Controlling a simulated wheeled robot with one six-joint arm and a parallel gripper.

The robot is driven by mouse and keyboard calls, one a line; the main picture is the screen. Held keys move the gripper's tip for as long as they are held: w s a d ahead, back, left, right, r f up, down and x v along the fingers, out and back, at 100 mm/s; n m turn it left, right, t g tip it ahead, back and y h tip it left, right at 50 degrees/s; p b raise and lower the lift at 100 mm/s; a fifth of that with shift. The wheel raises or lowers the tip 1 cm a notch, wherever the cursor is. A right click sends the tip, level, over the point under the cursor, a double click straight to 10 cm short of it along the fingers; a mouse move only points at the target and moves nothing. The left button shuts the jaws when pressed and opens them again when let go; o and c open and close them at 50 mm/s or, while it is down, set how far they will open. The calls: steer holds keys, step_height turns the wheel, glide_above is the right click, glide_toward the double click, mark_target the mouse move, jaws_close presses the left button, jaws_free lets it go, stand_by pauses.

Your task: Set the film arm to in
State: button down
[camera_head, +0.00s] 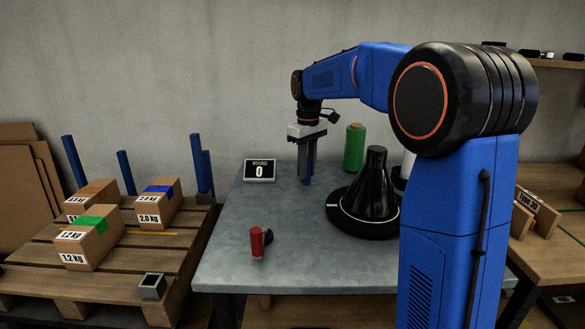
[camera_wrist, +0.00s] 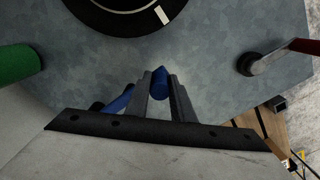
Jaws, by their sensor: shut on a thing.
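My gripper (camera_head: 307,182) points down over the back of the grey table. In the wrist view its two dark fingers (camera_wrist: 160,90) are shut on a blue rounded post (camera_wrist: 160,82), which may be the film arm's handle; I cannot tell for sure. Another blue piece (camera_wrist: 122,100) shows beside the left finger, partly hidden. A green roll (camera_head: 354,148) stands upright to the right of the gripper, and it also shows in the wrist view (camera_wrist: 18,64). A black round turntable (camera_head: 345,217) with a black cone (camera_head: 376,185) on it is in front of the roll.
A display (camera_head: 259,171) reading 0 stands left of the gripper. A red-handled lever (camera_head: 257,243) is near the table's front. Boxes (camera_head: 90,238) lie on a pallet (camera_head: 100,283) at the left, with blue posts (camera_head: 201,165) at its back. The table's left middle is clear.

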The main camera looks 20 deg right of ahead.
steer(key=shift+n, duration=0.6)
steer(key=shift+s+d, duration=0.2)
steer(key=shift+d, duration=1.1)
steer(key=shift+s+d, duration=0.2)
steer(key=shift+d, duration=1.05)
steer(key=shift+r, duration=0.1)
steer(key=c, duration=1.5)
jaws_free()
steer(key=shift+d, duration=0.15)
steer(key=shift+c, duration=0.2)
step_height(320, 180, up, 17)
steer(key=shift+r, duration=0.15)
